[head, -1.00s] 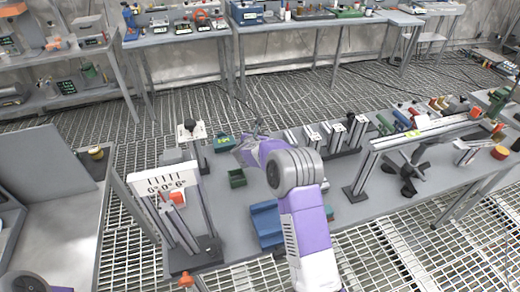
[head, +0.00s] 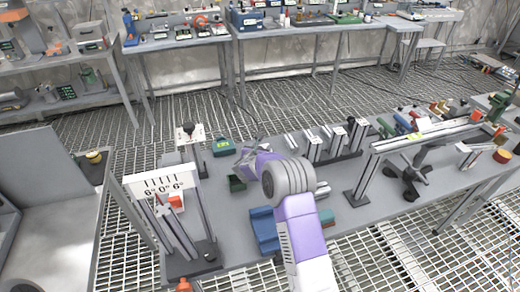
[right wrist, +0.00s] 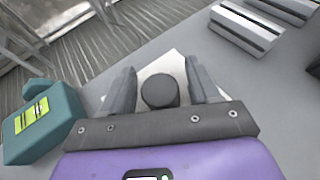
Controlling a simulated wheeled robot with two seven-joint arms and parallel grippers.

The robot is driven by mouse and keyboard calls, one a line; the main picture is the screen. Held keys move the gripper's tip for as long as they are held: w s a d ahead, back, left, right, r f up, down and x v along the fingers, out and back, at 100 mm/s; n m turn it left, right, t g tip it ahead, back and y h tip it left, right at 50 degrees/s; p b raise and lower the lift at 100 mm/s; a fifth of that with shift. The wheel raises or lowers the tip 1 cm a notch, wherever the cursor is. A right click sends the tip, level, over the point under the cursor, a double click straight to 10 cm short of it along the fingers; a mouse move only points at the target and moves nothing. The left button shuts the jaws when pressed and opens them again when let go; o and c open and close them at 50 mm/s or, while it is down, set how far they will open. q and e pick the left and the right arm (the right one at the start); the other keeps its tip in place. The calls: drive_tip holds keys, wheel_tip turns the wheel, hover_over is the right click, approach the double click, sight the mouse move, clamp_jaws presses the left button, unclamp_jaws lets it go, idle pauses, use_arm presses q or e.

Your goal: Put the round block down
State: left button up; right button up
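The round block (right wrist: 160,91) is a dark grey cylinder in the right wrist view. It stands upright over a white square surface (right wrist: 163,64). My right gripper (right wrist: 163,85) has one finger on each side of it, with a narrow gap showing on both sides, so the gripper looks open around the block. In the head view my right gripper (head: 253,146) is low over the grey workbench, just right of a green box (head: 222,147). The block cannot be made out there. My left gripper is out of view.
The green box with a yellow label (right wrist: 42,122) is close on the left in the wrist view. Metal rail blocks (head: 313,146) stand to the right. A dark green bin (head: 237,183), a blue block (head: 264,230) and a gauge stand (head: 160,185) are nearer.

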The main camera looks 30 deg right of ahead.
drive_tip(key=shift+r, duration=0.1)
drive_tip(key=shift+r+p, duration=0.15)
drive_tip(key=shift+p, duration=0.15)
drive_tip(key=p+v, duration=0.1)
drive_tip(key=v, duration=1.1)
